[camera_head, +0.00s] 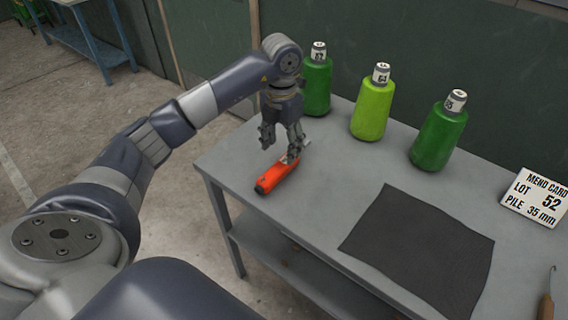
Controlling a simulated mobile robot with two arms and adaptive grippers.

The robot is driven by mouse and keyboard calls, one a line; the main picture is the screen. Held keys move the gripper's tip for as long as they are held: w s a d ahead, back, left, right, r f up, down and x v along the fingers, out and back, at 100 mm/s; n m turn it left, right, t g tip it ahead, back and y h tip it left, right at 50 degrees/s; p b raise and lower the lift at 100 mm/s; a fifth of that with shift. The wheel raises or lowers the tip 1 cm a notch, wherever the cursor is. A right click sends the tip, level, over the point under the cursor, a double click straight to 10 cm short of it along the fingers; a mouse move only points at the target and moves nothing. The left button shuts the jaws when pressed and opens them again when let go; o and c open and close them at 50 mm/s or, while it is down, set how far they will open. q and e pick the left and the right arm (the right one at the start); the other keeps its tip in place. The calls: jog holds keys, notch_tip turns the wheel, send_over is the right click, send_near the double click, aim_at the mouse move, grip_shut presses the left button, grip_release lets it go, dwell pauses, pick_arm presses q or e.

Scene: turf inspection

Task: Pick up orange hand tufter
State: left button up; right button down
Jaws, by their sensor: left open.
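The orange hand tufter (272,177) lies on the grey table (330,178) near its left end. Its dark end points toward the front left edge, and its metal end lies toward the back right. My left gripper (281,153) points down over the tufter's metal end, with its fingers apart. One finger is close to the metal end; I cannot tell whether they touch. The left arm comes in from the left. My right gripper is not in view.
Three yarn cones, dark green (317,84), light green (372,106) and dark green (438,135), stand along the back. A dark mat (420,250) lies at centre right. A mend card (537,196) and a wooden-handled tool (546,305) are at the right.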

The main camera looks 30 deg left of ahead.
aim_at(281, 164)
pick_arm(q)
jog(key=shift+s+f, duration=0.25)
jog(key=shift+f, duration=0.75)
jog(key=shift+w+f, duration=0.1)
jog(key=shift+f, duration=0.15)
jog(key=shift+f+p, duration=0.35)
jog(key=shift+p, duration=0.1)
notch_tip(281, 164, down, 3)
jog(key=shift+f+p, duration=0.2)
jog(key=shift+p, duration=0.5)
jog(key=shift+a+f, duration=0.1)
jog(key=shift+f, duration=0.45)
jog(key=c, duration=1.2)
jog(key=shift+c, duration=0.7)
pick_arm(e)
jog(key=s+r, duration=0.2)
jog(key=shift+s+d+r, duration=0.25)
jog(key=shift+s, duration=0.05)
pick_arm(q)
jog(key=shift+r, duration=0.2)
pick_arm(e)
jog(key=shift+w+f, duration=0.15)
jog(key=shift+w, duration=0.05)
